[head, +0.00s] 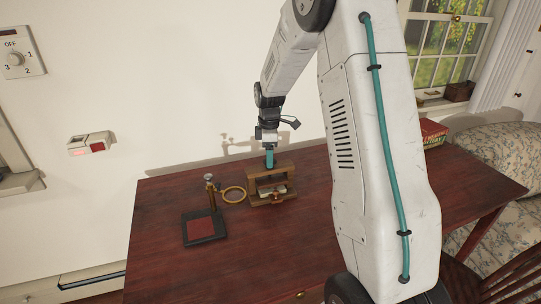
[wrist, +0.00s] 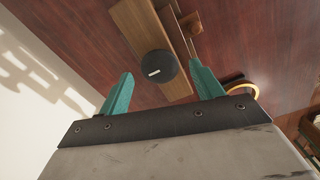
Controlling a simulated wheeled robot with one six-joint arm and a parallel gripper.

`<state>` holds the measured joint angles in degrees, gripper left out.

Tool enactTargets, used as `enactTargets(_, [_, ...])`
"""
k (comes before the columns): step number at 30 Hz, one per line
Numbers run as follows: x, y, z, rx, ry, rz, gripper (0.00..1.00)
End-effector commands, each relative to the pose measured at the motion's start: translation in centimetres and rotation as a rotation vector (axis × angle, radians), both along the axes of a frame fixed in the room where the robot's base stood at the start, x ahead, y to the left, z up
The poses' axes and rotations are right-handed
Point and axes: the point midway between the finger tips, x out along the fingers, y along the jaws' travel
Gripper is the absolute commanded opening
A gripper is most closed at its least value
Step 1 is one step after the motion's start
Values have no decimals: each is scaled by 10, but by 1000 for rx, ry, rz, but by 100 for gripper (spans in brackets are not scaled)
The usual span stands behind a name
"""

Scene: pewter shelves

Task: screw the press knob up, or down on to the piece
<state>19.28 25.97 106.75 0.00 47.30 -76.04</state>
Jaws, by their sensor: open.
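The wooden press (head: 272,187) stands on the table near the wall, below my gripper. In the wrist view its wooden top beam (wrist: 135,25) shows, with the round black knob (wrist: 158,67) on it. The knob carries a short white mark. My gripper (wrist: 163,86) is open, its two teal fingers apart, one to each side of the knob in that view. I see no contact with the knob. In the head view my gripper (head: 270,160) is just over the press top and hides the knob. A pale piece shows low in the press frame, too small to tell.
A brass post stand with a dark base and red pad (head: 202,229) stands left of the press. The dark red table (head: 255,255) is clear in front. A red box (head: 433,132) is at the far right.

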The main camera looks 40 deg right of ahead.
Motion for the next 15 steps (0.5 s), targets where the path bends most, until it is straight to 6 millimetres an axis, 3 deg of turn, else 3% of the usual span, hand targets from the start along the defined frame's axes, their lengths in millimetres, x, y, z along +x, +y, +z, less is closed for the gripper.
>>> enactTargets(10, [-1, -2, -7, -1, -1, -3, 66])
enactTargets(11, [-1, -2, -7, -1, -1, -3, 63])
enactTargets(15, [-1, -2, -7, -1, -1, -4, 24])
